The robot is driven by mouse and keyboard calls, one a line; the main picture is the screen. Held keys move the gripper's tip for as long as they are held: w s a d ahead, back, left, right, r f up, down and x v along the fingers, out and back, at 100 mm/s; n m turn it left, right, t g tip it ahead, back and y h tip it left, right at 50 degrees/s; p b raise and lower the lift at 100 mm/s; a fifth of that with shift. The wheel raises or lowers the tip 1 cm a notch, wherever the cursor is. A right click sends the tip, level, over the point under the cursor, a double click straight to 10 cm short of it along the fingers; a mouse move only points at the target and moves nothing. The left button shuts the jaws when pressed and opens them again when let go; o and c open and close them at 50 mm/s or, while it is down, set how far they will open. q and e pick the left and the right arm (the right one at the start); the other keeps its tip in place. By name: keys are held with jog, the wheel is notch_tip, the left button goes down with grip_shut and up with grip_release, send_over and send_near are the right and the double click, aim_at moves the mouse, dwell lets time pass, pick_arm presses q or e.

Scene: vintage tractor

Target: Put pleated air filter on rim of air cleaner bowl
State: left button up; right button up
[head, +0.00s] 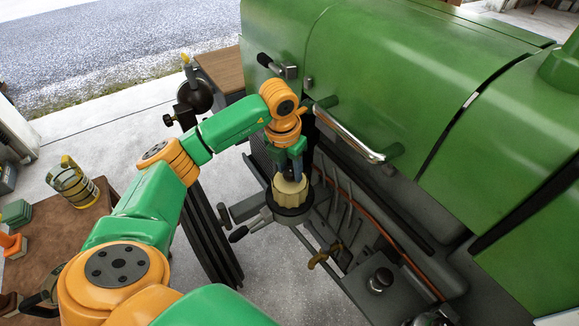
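The pleated air filter (290,190) is a short cream cylinder with ribbed sides. It is upright at the dark round rim of the air cleaner bowl (294,211), beside the green tractor. From this angle it looks seated on the rim, but I cannot tell whether a small gap is left. My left gripper (291,174) points down right at the filter's top, with its fingertips at or inside the top opening. Whether the fingers press on the filter is too small to tell. The bowl's inside is hidden. My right gripper is not in view.
The green tractor hood (430,110) and a shiny grab handle (345,135) stand close right of my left gripper. A brown table (50,235) at the left holds a yellow-banded jar (72,183) and a green box (17,213). The concrete floor between is mostly open.

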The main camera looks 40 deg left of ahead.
pick_arm(q)
jog(key=o, duration=0.4)
jog(key=shift+r, duration=0.55)
jog(key=r, duration=0.3)
jog(key=s+r, duration=0.1)
jog(key=r, duration=0.1)
jog(key=shift+r+b, duration=0.3)
notch_tip(320, 180, up, 6)
jog(key=p, duration=0.1)
send_over(285, 185)
jog(key=shift+s+f, duration=0.1)
jog(key=shift+f, duration=0.15)
